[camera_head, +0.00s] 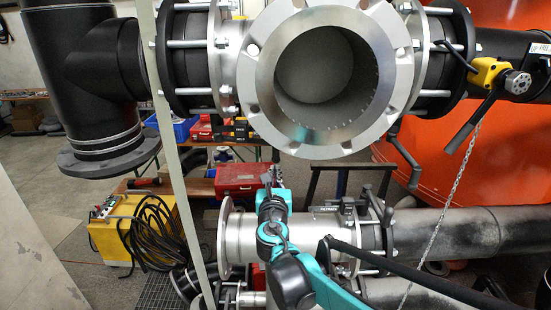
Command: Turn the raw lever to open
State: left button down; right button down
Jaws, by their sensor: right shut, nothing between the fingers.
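My right gripper (271,176) is at the end of the teal arm, in the lower middle of the head view. A black lever (468,125) hangs slanting down and left from a yellow fitting (489,73) on the upper right pipe. A pale label (539,49) beside it is too small to read. Another dark lever (404,160) hangs below the upper flange. I cannot tell which one is the raw lever. My left gripper is not in view.
A large open flanged pipe (382,75) fills the upper middle. A long black bar (420,275) slants across the lower right, and a chain (444,205) hangs at right. A red case (240,178) lies on a bench. A yellow machine (108,235) with coiled cable stands left.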

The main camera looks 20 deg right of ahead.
aim_at(276, 154)
jog(key=p+x, duration=0.1)
jog(key=x, duration=0.6)
jog(key=shift+w+d, duration=0.1)
jog(key=shift+w, duration=0.2)
jog(key=w+d, duration=0.1)
jog(key=w+b, duration=0.1)
jog(key=w+d, duration=0.1)
jog(key=w, duration=0.1)
jog(key=shift+d+f, duration=0.1)
jog(key=shift+d, duration=0.25)
jog(key=shift+s+r, duration=0.15)
jog(key=shift+r, duration=0.05)
